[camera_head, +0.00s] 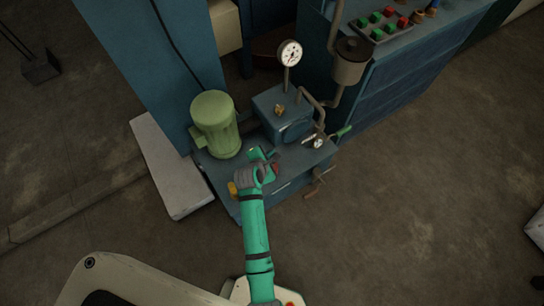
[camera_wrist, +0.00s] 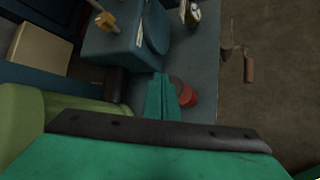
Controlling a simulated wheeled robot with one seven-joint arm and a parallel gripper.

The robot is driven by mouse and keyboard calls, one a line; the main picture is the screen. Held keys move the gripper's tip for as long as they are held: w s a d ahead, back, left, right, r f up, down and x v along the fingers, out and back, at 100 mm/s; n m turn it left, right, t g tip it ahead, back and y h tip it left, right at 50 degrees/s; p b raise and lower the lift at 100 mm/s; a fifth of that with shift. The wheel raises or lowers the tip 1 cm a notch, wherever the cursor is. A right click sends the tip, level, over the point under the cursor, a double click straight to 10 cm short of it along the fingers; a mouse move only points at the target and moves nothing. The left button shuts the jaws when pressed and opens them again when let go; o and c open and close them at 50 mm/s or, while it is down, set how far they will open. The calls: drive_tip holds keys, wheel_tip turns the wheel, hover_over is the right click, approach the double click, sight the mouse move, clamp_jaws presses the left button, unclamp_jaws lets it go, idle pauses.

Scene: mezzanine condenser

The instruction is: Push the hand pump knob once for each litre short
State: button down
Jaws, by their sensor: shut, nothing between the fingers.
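A red knob (camera_head: 276,169) sits on the blue pump unit, just right of my gripper (camera_head: 263,156). In the wrist view the red knob (camera_wrist: 187,97) shows beside my teal fingers (camera_wrist: 162,98), partly hidden by them; I cannot tell whether they touch. The fingers are shut and hold nothing. A round white gauge (camera_head: 290,53) stands on a stem behind the blue tank; its reading is too small to make out. A smaller dial (camera_head: 318,143) sits at the right of the unit and also shows in the wrist view (camera_wrist: 191,12).
A green motor (camera_head: 213,125) stands left of my gripper. A blue tank (camera_head: 284,112) with a brass fitting (camera_head: 280,110) is behind it. A crank handle (camera_head: 322,181) juts out at right. A button panel (camera_head: 384,24) is at the back.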

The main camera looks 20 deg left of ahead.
drive_tip(key=shift+r, duration=2.5)
idle(0.7)
drive_tip(key=s+d+f+m+t+y, duration=0.1)
drive_tip(key=s+d+m, duration=0.4)
drive_tip(key=s, duration=0.3)
drive_tip(key=s+d+m+t+y, duration=0.1)
drive_tip(key=s+d+m, duration=0.45)
drive_tip(key=s, duration=0.25)
drive_tip(key=s+d+r+m+t, duration=0.2)
drive_tip(key=s+d+r+m, duration=0.1)
drive_tip(key=s+r+m, duration=0.5)
drive_tip(key=s+d+r+m+t+h, duration=0.1)
drive_tip(key=s+d+r+m+t, duration=0.1)
drive_tip(key=s+r+m, duration=0.6)
drive_tip(key=shift+s+d+r+h, duration=0.3)
drive_tip(key=shift+s+d+r, duration=0.3)
drive_tip(key=shift+s, duration=0.45)
drive_tip(key=shift+w, duration=0.1)
